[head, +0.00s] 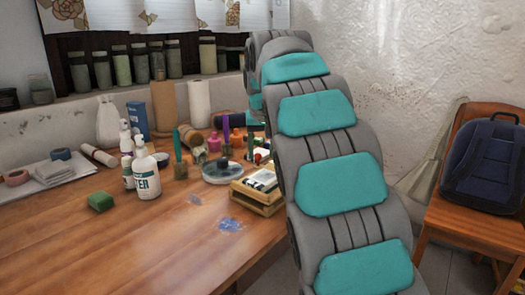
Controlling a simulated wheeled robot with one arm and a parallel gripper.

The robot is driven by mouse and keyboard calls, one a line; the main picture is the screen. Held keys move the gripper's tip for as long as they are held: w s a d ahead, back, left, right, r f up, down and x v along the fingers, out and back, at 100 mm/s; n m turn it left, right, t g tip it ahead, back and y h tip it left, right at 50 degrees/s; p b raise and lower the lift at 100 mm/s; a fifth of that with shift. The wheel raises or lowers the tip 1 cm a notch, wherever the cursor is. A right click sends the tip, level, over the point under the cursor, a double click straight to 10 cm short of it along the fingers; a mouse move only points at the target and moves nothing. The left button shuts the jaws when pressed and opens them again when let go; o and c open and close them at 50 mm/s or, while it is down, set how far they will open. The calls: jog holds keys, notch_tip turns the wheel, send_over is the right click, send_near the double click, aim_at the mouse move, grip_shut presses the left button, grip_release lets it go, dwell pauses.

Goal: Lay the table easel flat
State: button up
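I cannot make out a standing table easel in the head view. A low light-wood box or frame (257,197) lies near the right edge of the wooden table (110,252), with a small black-and-white item (262,180) on top. I cannot tell whether it belongs to the easel. My grey and teal arm rises in front of the table's right end and bends over at the top. It hides what lies behind it. My gripper is not visible.
White bottles (146,174), a green sponge (101,201), a round clear dish (222,172), paint pots and rolls crowd the table's back. The table's front left is mostly clear. A wooden chair (470,226) with a dark blue backpack (486,165) stands right.

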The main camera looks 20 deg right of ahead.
jog(key=v, duration=0.7)
jog(key=shift+r, duration=0.3)
jog(key=shift+s, duration=0.15)
